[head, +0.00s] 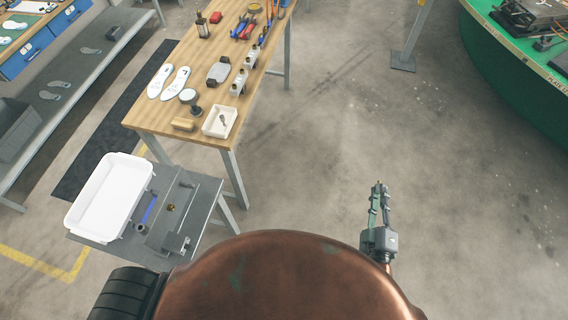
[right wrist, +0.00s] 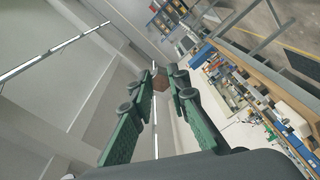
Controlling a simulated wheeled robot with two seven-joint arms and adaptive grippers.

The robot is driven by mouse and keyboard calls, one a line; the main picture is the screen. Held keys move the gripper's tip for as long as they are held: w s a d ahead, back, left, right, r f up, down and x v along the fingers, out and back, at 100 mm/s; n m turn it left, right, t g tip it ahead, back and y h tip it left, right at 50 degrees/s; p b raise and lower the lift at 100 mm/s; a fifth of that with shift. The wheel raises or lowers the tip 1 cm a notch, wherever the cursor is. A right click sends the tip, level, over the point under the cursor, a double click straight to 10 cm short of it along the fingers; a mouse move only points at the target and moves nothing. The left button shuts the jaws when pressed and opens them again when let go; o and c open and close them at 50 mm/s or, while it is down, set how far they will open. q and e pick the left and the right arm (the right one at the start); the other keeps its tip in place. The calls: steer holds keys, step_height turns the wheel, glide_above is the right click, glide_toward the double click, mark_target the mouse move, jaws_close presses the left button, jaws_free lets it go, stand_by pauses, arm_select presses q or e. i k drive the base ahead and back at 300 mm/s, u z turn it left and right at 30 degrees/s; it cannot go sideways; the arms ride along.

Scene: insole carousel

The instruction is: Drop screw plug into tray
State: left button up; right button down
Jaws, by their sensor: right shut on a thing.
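My right gripper (head: 380,190) is held up over bare floor at the right of the head view, well apart from the bench and the trays. In the right wrist view its fingertips (right wrist: 161,83) are shut on a small brown, six-sided piece, the screw plug (right wrist: 160,82). A small cream tray (head: 207,131) stands on the near right corner of the wooden bench, with a small dark metal item in it. A larger white tray (head: 76,212) sits on a low grey stand at the left and looks empty. My left gripper is not in view.
The grey stand (head: 205,195) carries a metal fixture next to the white tray. A green round table (head: 490,60) is at upper right. Open floor lies between.

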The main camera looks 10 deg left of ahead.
mark_target(212, 126)
steer(key=u, duration=0.4)
steer(key=i, duration=0.65)
steer(key=u, duration=0.7)
